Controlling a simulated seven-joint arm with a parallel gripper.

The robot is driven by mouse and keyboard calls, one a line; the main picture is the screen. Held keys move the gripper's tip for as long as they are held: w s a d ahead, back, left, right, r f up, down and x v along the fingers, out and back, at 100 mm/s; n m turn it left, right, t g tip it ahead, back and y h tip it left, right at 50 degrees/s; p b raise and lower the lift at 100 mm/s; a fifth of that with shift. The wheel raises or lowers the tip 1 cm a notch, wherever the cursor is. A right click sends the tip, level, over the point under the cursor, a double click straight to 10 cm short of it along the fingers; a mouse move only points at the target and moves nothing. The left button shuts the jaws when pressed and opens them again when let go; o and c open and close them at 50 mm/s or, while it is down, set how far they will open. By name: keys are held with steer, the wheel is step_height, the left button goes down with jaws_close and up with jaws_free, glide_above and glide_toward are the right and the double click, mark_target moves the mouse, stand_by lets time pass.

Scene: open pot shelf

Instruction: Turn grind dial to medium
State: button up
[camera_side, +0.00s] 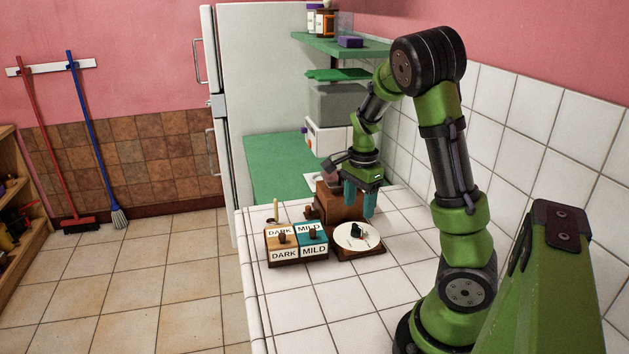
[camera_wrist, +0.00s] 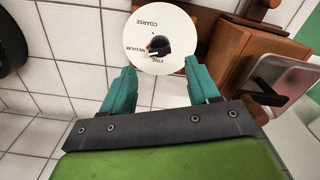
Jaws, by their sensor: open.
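The grind dial is a white disc (camera_side: 340,240) on a brown wooden base, with a black knob (camera_side: 356,230) at its middle. In the wrist view the disc (camera_wrist: 145,25) reads COARSE at the top, MEDIUM at the left and FINE at the bottom. The knob (camera_wrist: 161,44) has a red mark and a pale mark on its lower left side; I cannot tell exactly which setting it points to. My gripper (camera_side: 360,198) points down above the dial, its teal fingers apart and empty. In the wrist view the gripper (camera_wrist: 157,70) is clear of the knob.
The brown wooden grinder body (camera_side: 345,205) stands right behind the dial. Left of the dial is a box with lids marked DARK (camera_side: 279,233) and MILD (camera_side: 313,250). The tiled wall (camera_side: 520,110) is at the right. The counter in front (camera_side: 325,300) is clear.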

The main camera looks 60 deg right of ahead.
mark_target(357, 225)
step_height(357, 225, up, 11)
stand_by(0.5)
steer(key=w+a+f+n+t+y, duration=0.1)
steer(key=w+a+n+t, duration=0.15)
steer(key=a+n, duration=0.9)
steer(key=s+a+r+n+t, duration=0.2)
steer(key=a+n, duration=0.1)
steer(key=a, duration=0.4)
steer(key=s+a+r+n+t+y, duration=0.1)
steer(key=s+a+r+n+t, duration=0.1)
steer(key=a, duration=0.5)
steer(key=shift+s+n+t, duration=0.35)
steer(key=shift+s+n, duration=0.35)
steer(key=shift+n, duration=0.55)
